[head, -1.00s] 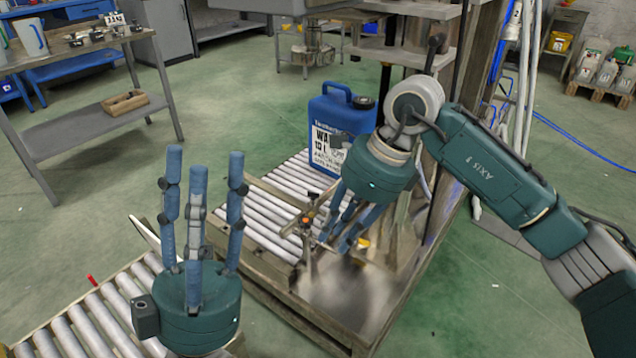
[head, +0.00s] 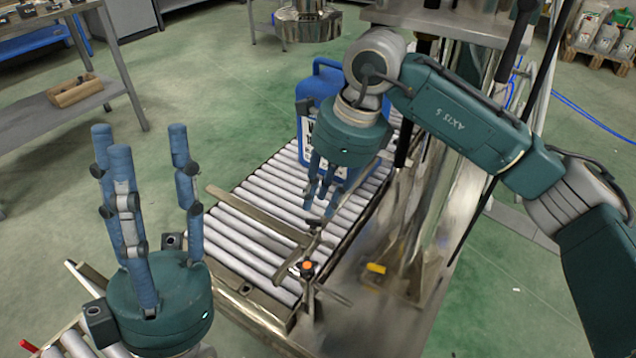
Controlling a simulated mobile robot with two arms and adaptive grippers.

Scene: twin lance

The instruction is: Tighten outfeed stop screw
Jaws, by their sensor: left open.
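The stop assembly sits at the near end of the roller conveyor (head: 255,225): metal bars and a small post with an orange-topped knob (head: 307,268). A dark crosswise handle (head: 314,224) shows just beyond the knob; I cannot tell which part is the screw. My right gripper (head: 319,205) points down over the rollers, its blue fingers close above the dark handle. Contact and how far its fingers are closed are unclear. My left gripper (head: 135,140) is open and empty at the lower left, fingers pointing up.
A blue jerrycan (head: 312,92) stands on the rollers behind my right gripper, partly hidden by it. A steel machine frame (head: 435,210) rises on the right. A grey bench with a wooden tray (head: 75,90) is at the upper left. Green floor between is clear.

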